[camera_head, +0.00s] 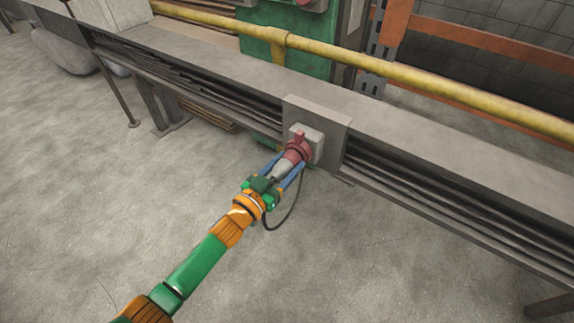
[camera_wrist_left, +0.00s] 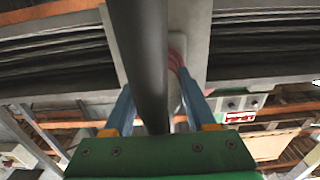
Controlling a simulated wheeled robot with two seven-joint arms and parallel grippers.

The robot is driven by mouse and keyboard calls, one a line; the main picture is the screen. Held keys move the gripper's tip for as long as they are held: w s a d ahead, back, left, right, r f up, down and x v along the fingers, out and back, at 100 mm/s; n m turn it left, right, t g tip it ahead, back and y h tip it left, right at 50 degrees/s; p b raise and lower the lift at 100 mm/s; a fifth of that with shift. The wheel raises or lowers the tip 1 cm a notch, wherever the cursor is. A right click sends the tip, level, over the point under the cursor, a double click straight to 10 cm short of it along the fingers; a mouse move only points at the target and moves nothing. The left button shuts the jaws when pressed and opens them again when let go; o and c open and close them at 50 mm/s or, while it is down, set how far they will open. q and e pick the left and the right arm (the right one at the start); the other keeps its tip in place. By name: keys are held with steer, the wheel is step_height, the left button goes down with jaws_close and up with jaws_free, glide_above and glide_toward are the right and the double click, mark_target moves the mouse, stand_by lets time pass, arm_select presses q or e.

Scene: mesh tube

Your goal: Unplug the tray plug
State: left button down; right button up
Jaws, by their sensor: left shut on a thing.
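The tray plug (camera_head: 283,170) has a grey body, and its front end meets a red socket (camera_head: 299,148) on a light grey box (camera_head: 316,143). The box is fixed to a plate on the side of the long cable tray. My left gripper (camera_head: 288,166) is shut on the plug, with one blue finger on each side. A dark cable (camera_head: 296,205) hangs in a loop below the gripper. In the left wrist view, a thick dark cylindrical part (camera_wrist_left: 140,60) runs between the blue fingers and hides most of the plug and socket. My right gripper is out of view.
The grey cable tray (camera_head: 420,155) crosses the head view, with black cables along its side. A yellow pipe (camera_head: 400,75) runs above and behind it. Green machinery and orange rack beams stand behind. The concrete floor (camera_head: 120,190) in front is clear.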

mark_target(272, 178)
arm_select(q)
steer(key=shift+p+v, duration=0.7)
steer(key=shift+v, duration=0.35)
steer(key=shift+p+v, duration=0.55)
steer(key=shift+v, duration=0.35)
steer(key=shift+s+a+r, duration=0.15)
steer(key=shift+s+a, duration=0.1)
steer(key=shift+s, duration=0.1)
steer(key=shift+s+a+p, duration=0.25)
steer(key=shift+s+p, duration=0.1)
steer(key=shift+p, duration=0.15)
